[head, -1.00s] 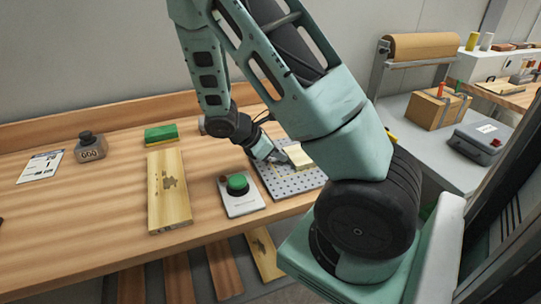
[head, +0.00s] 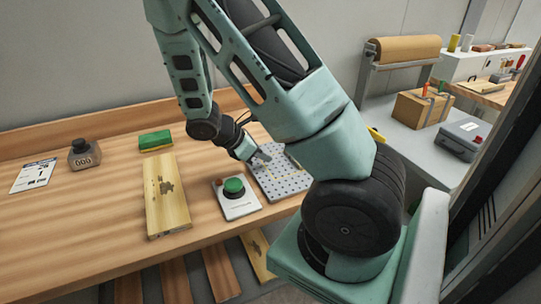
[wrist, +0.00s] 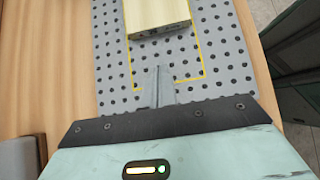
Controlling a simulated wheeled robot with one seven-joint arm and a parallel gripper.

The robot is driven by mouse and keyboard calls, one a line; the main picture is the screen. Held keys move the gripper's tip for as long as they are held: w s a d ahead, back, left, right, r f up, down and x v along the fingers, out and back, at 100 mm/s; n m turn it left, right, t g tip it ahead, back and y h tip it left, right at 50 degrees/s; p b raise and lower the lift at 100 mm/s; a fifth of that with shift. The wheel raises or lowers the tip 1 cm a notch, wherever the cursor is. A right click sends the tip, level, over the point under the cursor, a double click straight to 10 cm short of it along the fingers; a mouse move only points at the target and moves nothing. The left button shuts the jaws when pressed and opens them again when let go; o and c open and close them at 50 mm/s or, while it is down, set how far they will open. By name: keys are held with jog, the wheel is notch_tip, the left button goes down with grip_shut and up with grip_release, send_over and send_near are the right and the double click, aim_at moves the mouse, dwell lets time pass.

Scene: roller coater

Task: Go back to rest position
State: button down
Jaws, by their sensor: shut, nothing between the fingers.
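My gripper (head: 264,158) is shut and empty, above the grey perforated plate (head: 280,184) on the wooden bench. In the wrist view my gripper (wrist: 160,70) shows its fingers together, pointing at the plate (wrist: 205,60) and its yellow outline. A pale wooden block (wrist: 157,14) lies on the plate beyond the fingertips, with a gap between them in the picture. In the head view my arm hides the block and the right part of the plate.
A control box with a green button (head: 233,187) sits left of the plate. A wooden board (head: 167,195), a green sponge (head: 155,140), a counter (head: 84,155) and a paper sheet (head: 35,175) lie farther left. A cardboard box (head: 424,108) and grey case (head: 462,136) stand right.

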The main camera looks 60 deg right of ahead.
jog(key=v, duration=0.7)
jog(key=shift+r, duration=0.25)
jog(key=shift+a, duration=0.1)
jog(key=shift+m+t+y, duration=0.3)
jog(key=shift+t+y, duration=0.5)
jog(key=shift+y, duration=0.1)
jog(key=a, duration=0.8)
jog(key=shift+s+a+r, duration=0.15)
jog(key=s+a+r+m+t+y, duration=0.1)
jog(key=s+a, duration=0.3)
jog(key=a, duration=0.4)
jog(key=s+a+r+m+t+y, duration=0.1)
jog(key=s+a+r+y, duration=0.1)
jog(key=s+a, duration=0.3)
jog(key=s+a+r+m+t+y, duration=0.1)
jog(key=s+a, duration=0.4)
jog(key=a, duration=0.7)
jog(key=shift+s+r+y, duration=0.2)
jog(key=shift+r+y, duration=0.45)
jog(key=shift+y, duration=0.55)
